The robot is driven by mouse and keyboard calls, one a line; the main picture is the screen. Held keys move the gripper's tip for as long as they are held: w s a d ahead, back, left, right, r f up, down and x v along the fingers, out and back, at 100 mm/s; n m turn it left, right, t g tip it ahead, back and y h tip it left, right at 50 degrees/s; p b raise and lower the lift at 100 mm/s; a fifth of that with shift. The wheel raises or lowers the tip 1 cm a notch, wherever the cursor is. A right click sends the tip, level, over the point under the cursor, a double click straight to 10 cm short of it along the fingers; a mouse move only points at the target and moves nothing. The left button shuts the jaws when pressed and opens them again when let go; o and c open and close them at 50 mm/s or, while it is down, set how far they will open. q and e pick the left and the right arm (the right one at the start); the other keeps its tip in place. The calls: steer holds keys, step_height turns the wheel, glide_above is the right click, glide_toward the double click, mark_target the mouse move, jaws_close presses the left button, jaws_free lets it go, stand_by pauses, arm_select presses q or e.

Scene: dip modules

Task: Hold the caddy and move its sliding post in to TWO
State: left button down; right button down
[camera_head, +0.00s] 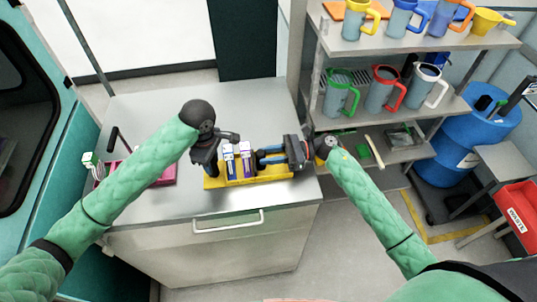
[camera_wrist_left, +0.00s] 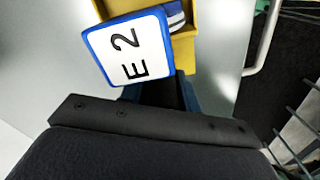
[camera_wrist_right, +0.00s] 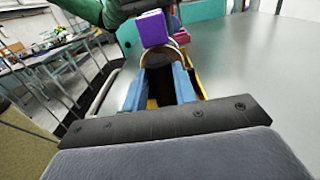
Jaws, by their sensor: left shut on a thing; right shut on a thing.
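The yellow caddy (camera_head: 262,180) lies along the front of the steel worktop. Two upright modules stand in it: one with a blue-edged white top (camera_head: 229,160) and one purple and white (camera_head: 246,160). My left gripper (camera_head: 210,166) is shut on the caddy's left end. In the left wrist view, the blue-edged top (camera_wrist_left: 130,50) reads "E 2" and partly hides the grip. My right gripper (camera_head: 262,158) reaches in from the right, its blue fingers around the sliding post, which is mostly hidden. In the right wrist view, the purple module (camera_wrist_right: 153,29) stands just beyond the fingers.
A magenta tray (camera_head: 163,176) with tools lies left on the steel worktop (camera_head: 140,110). Shelves with mugs (camera_head: 385,88), a blue barrel (camera_head: 460,140) and a red waste bin (camera_head: 518,208) stand to the right. The worktop behind the caddy is clear.

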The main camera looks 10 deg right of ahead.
steer(key=shift+a, duration=1.35)
steer(key=c, duration=1.1)
jaws_free()
steer(key=d, duration=1.2)
arm_select(q)
steer(key=c, duration=0.9)
jaws_free()
steer(key=shift+c, duration=0.2)
steer(key=shift+r, duration=3.75)
